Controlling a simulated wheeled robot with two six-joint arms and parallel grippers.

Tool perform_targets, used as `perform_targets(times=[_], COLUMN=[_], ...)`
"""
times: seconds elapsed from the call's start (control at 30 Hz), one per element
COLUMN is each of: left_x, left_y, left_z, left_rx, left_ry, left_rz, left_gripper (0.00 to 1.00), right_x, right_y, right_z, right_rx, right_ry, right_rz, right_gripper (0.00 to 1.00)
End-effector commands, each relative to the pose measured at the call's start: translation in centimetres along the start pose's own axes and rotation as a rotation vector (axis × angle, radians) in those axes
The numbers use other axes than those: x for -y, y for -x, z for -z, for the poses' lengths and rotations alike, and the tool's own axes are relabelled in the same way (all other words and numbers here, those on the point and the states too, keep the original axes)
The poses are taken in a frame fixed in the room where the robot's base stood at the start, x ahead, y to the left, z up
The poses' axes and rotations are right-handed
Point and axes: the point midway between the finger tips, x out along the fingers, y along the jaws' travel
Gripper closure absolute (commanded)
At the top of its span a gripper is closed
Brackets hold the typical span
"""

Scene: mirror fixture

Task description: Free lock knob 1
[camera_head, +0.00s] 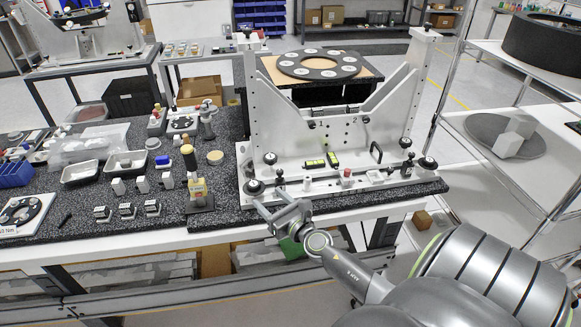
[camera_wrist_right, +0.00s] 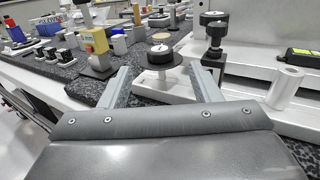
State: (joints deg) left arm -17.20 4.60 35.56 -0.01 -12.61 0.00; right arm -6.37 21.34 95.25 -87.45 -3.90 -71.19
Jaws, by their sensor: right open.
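The mirror fixture (camera_head: 330,135) is a light-grey frame on a flat base plate, standing on a dark speckled bench top. Round black lock knobs sit near its corners: front left (camera_head: 254,187), back left (camera_head: 270,158), back right (camera_head: 406,142) and front right (camera_head: 428,163). I cannot read which is numbered 1. My right gripper (camera_head: 279,207) is open and empty at the bench's front edge, just in front of the front-left knob. In the right wrist view, that knob (camera_wrist_right: 159,53) has a pale top and stands beyond and between the two fingertips (camera_wrist_right: 160,70). My left gripper is out of view.
A black clamp (camera_wrist_right: 215,45) stands right of the knob, with a short silver post (camera_wrist_right: 284,88) nearer. A yellow-bodied device (camera_head: 197,188) stands on the bench to the left. Trays (camera_head: 80,172) and small parts lie farther left. A shelf cart (camera_head: 530,150) stands at right.

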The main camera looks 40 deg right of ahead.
Motion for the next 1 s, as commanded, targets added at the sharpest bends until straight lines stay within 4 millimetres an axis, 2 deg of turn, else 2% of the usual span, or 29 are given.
perform_targets(times=[0.03, 0.2, 0.4, 0.6, 0.87, 0.93, 1.0], left_x=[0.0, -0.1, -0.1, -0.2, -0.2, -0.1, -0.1], left_y=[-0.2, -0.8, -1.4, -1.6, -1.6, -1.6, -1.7], left_z=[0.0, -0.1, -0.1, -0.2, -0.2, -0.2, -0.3], left_rx=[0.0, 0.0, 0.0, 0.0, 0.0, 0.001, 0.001], left_ry=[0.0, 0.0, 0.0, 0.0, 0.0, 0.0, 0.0], left_rz=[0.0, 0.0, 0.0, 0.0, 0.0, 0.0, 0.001], left_gripper=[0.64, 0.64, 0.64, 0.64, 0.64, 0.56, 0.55], right_x=[0.0, 0.0, 0.0, 0.0, 0.0, 0.1, 0.3], right_y=[1.2, 4.7, 7.5, 8.7, 8.8, 8.8, 8.8], right_z=[0.2, 0.3, 0.2, 0.1, 0.0, 0.1, 1.0], right_rx=[-0.002, -0.002, -0.001, 0.0, 0.0, -0.002, -0.019], right_ry=[0.0, 0.001, 0.001, 0.001, 0.001, -0.004, -0.039], right_rz=[0.0, -0.001, 0.0, -0.001, -0.001, 0.001, 0.011], right_gripper=[0.43, 0.43, 0.43, 0.43, 0.43, 0.43, 0.43])
